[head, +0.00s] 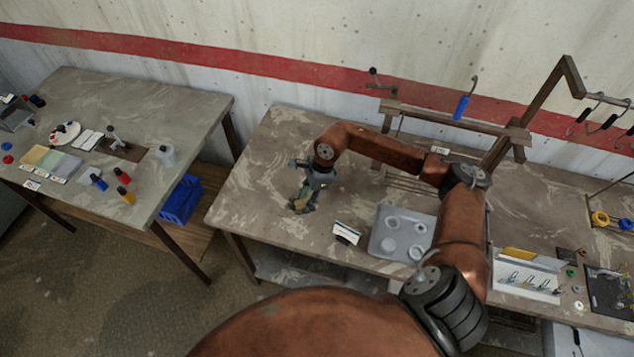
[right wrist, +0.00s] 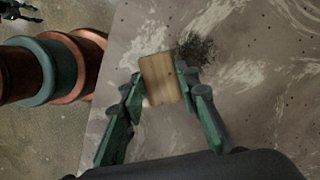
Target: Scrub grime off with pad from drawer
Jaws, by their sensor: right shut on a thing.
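My right gripper (head: 303,204) is low over the left part of the middle workbench (head: 275,150). In the right wrist view its green fingers (right wrist: 160,88) are shut on a tan, block-like pad (right wrist: 160,78). A dark, speckled grime patch (right wrist: 197,50) lies on the bench top just beyond the pad's upper right corner. The pad's near end partly covers the view of the bench; I cannot tell whether it touches the surface. A small dark jaw-like part (right wrist: 18,10), perhaps my left gripper, shows at the wrist view's top left. No open drawer is clearly visible.
A grey tray (head: 378,246) with round dishes and a small white-and-dark box (head: 346,233) stand right of the gripper. A wooden rack (head: 455,119) with a blue-handled tool (head: 462,106) stands behind. A second table (head: 190,105) is at left, beyond a floor gap.

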